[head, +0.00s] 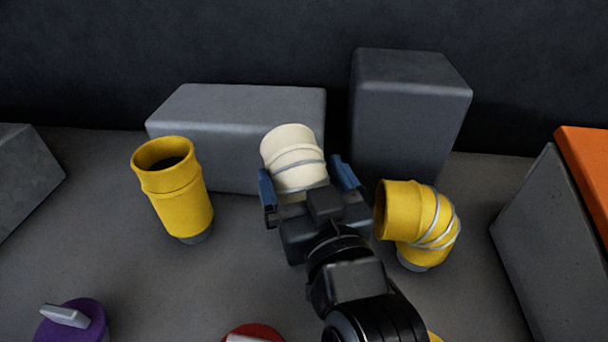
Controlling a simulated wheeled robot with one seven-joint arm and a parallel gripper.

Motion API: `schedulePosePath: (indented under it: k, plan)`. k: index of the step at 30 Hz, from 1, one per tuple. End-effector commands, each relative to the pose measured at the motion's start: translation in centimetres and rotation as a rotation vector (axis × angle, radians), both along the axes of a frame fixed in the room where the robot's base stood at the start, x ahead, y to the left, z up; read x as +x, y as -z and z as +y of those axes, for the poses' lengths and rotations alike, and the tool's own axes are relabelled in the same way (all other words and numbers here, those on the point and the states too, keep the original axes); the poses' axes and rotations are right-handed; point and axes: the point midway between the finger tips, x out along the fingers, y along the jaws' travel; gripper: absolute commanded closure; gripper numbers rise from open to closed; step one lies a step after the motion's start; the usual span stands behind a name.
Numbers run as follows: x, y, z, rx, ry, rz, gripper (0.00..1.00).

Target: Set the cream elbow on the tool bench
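The cream elbow (291,152) stands near the middle, in front of a long grey block, with grey bands around it. My gripper (306,180) reaches toward it from the near side, its blue fingers spread apart. The left finger is close to the elbow's left side; a small gap shows at the right finger. The gripper body hides the elbow's lower part, and I cannot tell whether the elbow touches the surface below. No surface in view is clearly identifiable as the tool bench.
A yellow straight duct (178,200) stands left and a yellow elbow (420,220) stands close to my gripper's right. Behind are a long grey block (225,120) and a taller grey block (410,110). A purple-topped item (75,325) and a red one (252,331) are at the near edge.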

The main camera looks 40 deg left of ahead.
Motion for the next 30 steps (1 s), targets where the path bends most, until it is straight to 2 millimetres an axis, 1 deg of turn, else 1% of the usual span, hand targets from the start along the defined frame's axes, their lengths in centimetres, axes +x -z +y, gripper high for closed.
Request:
schedulePosePath:
  k: [7,11,14,24,30]
  plan:
    - [0.0,-0.2,0.0,0.003,0.0,-0.003,0.0]
    - [-0.4,-0.1,-0.6,0.002,0.0,-0.003,0.0]
    - [-1.2,0.0,-1.7,0.002,0.001,-0.003,0.0]
    - [-5.2,0.0,-7.2,0.002,0.0,-0.003,0.0]
    - [-6.7,-0.1,-9.2,0.002,0.0,-0.003,0.0]
